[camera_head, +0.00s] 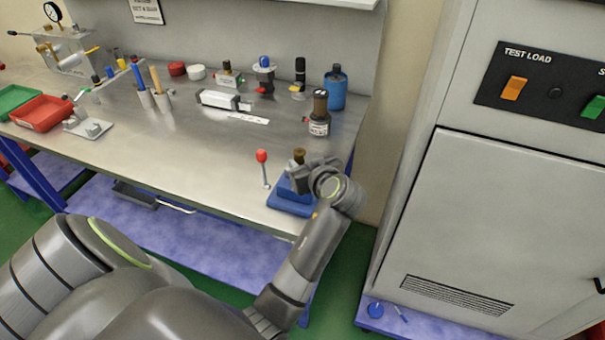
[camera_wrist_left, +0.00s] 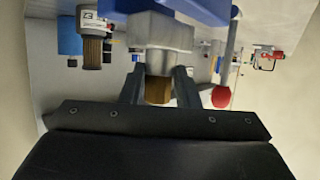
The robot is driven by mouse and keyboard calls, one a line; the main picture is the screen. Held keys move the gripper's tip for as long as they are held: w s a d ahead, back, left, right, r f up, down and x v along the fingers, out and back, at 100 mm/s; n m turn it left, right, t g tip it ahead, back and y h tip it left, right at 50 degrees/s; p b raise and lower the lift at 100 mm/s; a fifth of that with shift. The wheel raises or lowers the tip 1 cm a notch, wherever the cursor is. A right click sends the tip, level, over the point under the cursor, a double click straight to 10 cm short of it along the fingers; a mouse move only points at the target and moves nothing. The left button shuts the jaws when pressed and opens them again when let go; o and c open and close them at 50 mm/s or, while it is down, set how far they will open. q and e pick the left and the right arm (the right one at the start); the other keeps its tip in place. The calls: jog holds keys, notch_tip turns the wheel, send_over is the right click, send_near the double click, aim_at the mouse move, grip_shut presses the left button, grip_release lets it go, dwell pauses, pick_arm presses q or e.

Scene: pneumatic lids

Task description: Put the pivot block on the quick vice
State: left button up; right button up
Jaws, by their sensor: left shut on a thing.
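The quick vice is a blue body (camera_head: 291,205) at the bench's front right corner, with a red-knobbed lever (camera_head: 262,157) standing on its left. In the left wrist view its blue body (camera_wrist_left: 190,8) is at the top and the red knob (camera_wrist_left: 221,97) at the right. My left gripper (camera_head: 309,177) is at the vice; its fingers (camera_wrist_left: 158,88) are shut on the pivot block, whose brass-brown end (camera_wrist_left: 158,92) shows between them. A grey block part (camera_wrist_left: 160,33) lies between that end and the blue body. I cannot tell whether it rests on the vice. My right gripper is not in view.
A white cylinder unit (camera_head: 222,100) and red tray (camera_head: 42,113) lie left. The bench middle is clear. A grey cabinet (camera_head: 500,220) stands right.

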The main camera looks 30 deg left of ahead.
pick_arm(q)
notch_tip(320, 180, down, 3)
jog(key=shift+f+p, duration=0.2)
jog(key=shift+p, duration=0.1)
jog(key=shift+f, duration=0.15)
jog(key=shift+f, duration=0.1)
jog(key=o, duration=1.1)
jog(key=shift+r, duration=0.2)
